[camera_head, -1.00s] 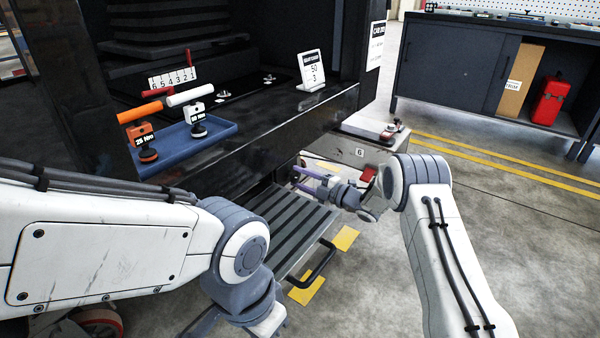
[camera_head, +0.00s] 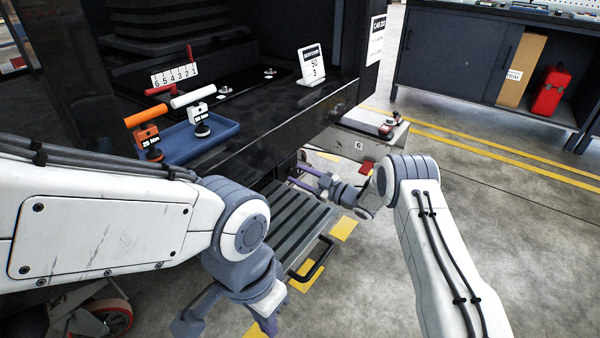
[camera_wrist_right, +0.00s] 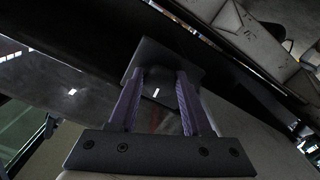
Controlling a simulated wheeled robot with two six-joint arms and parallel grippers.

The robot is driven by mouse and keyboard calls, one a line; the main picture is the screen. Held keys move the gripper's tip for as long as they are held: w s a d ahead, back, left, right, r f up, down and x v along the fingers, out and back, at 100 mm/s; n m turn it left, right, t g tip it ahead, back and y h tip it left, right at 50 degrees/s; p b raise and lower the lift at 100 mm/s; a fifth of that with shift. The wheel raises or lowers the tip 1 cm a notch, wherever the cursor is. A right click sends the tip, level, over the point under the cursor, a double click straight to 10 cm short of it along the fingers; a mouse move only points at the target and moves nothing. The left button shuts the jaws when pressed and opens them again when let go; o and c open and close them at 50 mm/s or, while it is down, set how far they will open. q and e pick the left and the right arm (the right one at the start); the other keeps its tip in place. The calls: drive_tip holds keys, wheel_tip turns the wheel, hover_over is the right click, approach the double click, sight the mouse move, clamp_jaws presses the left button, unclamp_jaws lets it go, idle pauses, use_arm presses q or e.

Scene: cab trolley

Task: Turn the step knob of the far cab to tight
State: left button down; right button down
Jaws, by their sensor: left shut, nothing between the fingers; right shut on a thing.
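The cab (camera_head: 250,137) is a dark body with a ribbed step (camera_head: 275,238) below its sill. My right gripper (camera_head: 296,172) is under the sill at the step's far right corner, pointing left. In the right wrist view its purple fingers are shut on a dark square block (camera_wrist_right: 155,72) by a dark edge. I cannot tell for sure that this block is the step knob, and no tight mark is readable. My left gripper (camera_head: 267,326) is low in the head view, shut and empty in front of the step, partly cut off by the bottom edge.
A blue tray (camera_head: 190,146) on the sill holds an orange and a white torque wrench. A card (camera_head: 312,65) reading 50 and 3 stands on the deck. A grey box (camera_head: 365,142) marked 6 is beyond the step.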

drive_tip(key=shift+d+m, duration=0.1)
drive_tip(key=shift+m, duration=0.5)
drive_tip(key=shift+c, duration=1.7)
unclamp_jaws()
drive_tip(key=p+v, duration=0.3)
drive_tip(key=v, duration=0.7)
drive_tip(key=shift+d+p, duration=0.15)
drive_tip(key=shift+p, duration=0.25)
